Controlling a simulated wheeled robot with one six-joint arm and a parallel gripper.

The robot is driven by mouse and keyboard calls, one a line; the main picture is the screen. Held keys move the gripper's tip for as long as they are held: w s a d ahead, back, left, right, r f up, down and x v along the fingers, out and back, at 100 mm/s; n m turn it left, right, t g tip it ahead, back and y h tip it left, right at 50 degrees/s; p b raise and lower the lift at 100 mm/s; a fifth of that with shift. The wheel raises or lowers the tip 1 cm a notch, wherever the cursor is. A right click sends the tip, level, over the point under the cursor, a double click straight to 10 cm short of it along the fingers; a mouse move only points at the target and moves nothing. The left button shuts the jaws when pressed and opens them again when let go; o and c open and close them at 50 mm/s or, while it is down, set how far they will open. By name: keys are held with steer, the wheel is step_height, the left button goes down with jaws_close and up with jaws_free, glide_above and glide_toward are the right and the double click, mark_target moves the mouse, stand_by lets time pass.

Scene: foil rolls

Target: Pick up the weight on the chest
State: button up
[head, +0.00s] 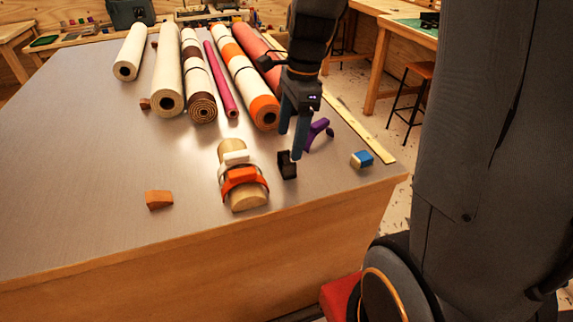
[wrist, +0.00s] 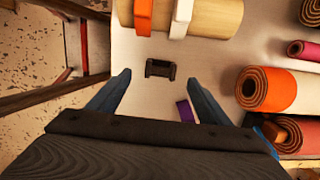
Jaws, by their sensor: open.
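A small black weight (head: 287,165) with a notched shape stands on the grey top of the chest (head: 90,190), close to its front edge. In the wrist view the black weight (wrist: 160,69) lies between the lines of the two fingers, near the level of their tips. My gripper (head: 292,144) points down over the chest, with its blue-grey fingers spread and empty. In the head view the fingertips are just above and behind the weight. The wrist view also shows the open gripper (wrist: 159,78). I cannot tell the exact height of the tips above the top.
A wooden piece (head: 248,200) with white and orange clips lies just left of the weight. A purple object (head: 317,133) is right of the fingers, a blue block (head: 361,159) farther right. An orange block (head: 159,199) is at left. Several rolls (head: 166,85) lie behind.

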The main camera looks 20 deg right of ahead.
mark_target(286, 159)
steer(key=shift+a+f+p, duration=0.25)
steer(key=shift+f+p, duration=0.3)
steer(key=shift+f, duration=1.25)
steer(key=shift+a+f+p, duration=0.2)
steer(key=shift+f+p, duration=0.3)
steer(key=shift+f, duration=1.25)
steer(key=shift+w, duration=0.1)
steer(key=c, duration=1.6)
steer(key=shift+c, duration=0.2)
